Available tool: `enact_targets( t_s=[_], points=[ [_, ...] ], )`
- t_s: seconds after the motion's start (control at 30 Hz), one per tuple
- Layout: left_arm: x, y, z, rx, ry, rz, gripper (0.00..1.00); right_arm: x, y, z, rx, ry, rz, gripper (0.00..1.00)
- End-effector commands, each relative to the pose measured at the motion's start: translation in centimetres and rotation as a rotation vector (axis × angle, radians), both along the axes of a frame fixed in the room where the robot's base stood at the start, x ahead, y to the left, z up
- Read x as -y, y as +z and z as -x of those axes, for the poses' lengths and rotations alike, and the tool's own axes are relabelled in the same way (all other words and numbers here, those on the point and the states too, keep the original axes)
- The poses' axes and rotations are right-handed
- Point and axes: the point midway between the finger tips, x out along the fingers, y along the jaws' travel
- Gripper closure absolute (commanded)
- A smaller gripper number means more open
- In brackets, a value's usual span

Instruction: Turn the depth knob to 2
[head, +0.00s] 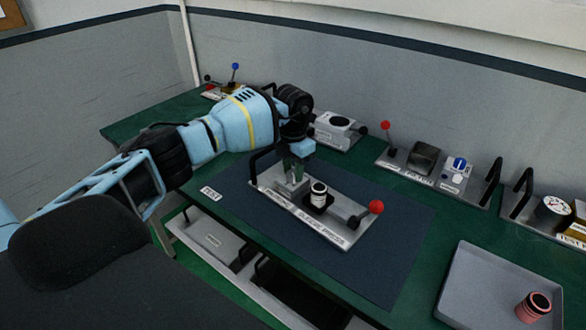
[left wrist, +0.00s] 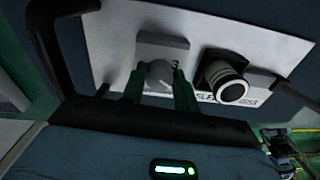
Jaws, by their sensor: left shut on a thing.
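A silver panel (head: 318,228) lies on the dark blue mat in the head view. The depth knob (left wrist: 159,75) is a grey round knob on a square grey block at the panel's left part. My left gripper (head: 294,165) reaches down onto it from above. In the left wrist view its two green fingers (left wrist: 160,84) are shut on the knob, one on each side. The fingers hide part of the knob and its scale, so I cannot read its setting. A black and white cylinder (head: 319,194) stands beside the knob. My right gripper is out of view.
The panel has a black handle (left wrist: 52,50) near the knob and a red-ball lever (head: 375,207) at its right end. More devices line the wall, including a red-ball lever unit (head: 387,130). A grey tray (head: 470,270) holding a reddish cylinder (head: 534,306) lies at right.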

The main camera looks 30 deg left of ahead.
Motion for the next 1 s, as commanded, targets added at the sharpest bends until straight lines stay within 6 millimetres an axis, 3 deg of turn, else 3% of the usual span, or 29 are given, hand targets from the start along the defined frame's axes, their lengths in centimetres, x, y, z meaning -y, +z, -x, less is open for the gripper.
enact_targets(
  t_s=[0.03, 0.2, 0.53, 1.0],
  points=[
    [0.0, 0.0, 0.0, 0.001, 0.0, 0.0, 0.66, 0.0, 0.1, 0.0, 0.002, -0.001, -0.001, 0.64],
    [0.0, 0.0, 0.0, 0.001, -0.001, 0.0, 0.48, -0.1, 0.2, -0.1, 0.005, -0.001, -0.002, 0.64],
    [0.0, 0.6, 0.0, 0.002, -0.001, 0.001, 0.48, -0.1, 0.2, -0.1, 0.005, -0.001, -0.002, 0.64],
    [0.0, 7.0, -0.1, 0.002, -0.001, 0.001, 0.48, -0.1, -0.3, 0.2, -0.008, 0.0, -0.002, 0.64]
  ],
)
